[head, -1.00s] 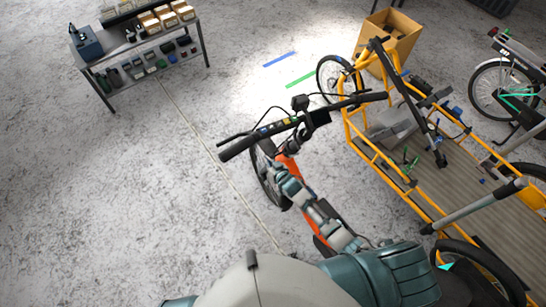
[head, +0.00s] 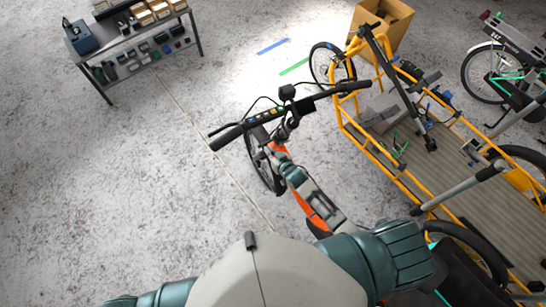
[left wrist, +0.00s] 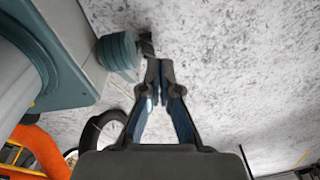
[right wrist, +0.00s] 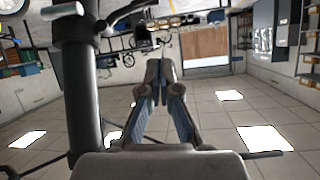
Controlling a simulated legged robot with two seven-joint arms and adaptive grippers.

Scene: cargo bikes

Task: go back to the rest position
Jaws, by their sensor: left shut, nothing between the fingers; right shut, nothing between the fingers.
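My right arm reaches forward in the head view to the front of the orange cargo bike. My right gripper (head: 266,154) is small there, just below the black handlebar (head: 234,132); whether it touches the bike is unclear. In the right wrist view its fingers (right wrist: 160,78) are together and empty, beside a dark upright post (right wrist: 82,95). My left gripper is outside the head view. In the left wrist view its fingers (left wrist: 160,78) are closed and empty, with speckled floor behind them.
A yellow-framed cargo bike (head: 378,150) stands close on the right, with a cardboard box (head: 392,38) behind it. A shelf table (head: 145,30) stands at the back left. The concrete floor (head: 120,190) on the left is clear. A wheel (left wrist: 100,135) shows in the left wrist view.

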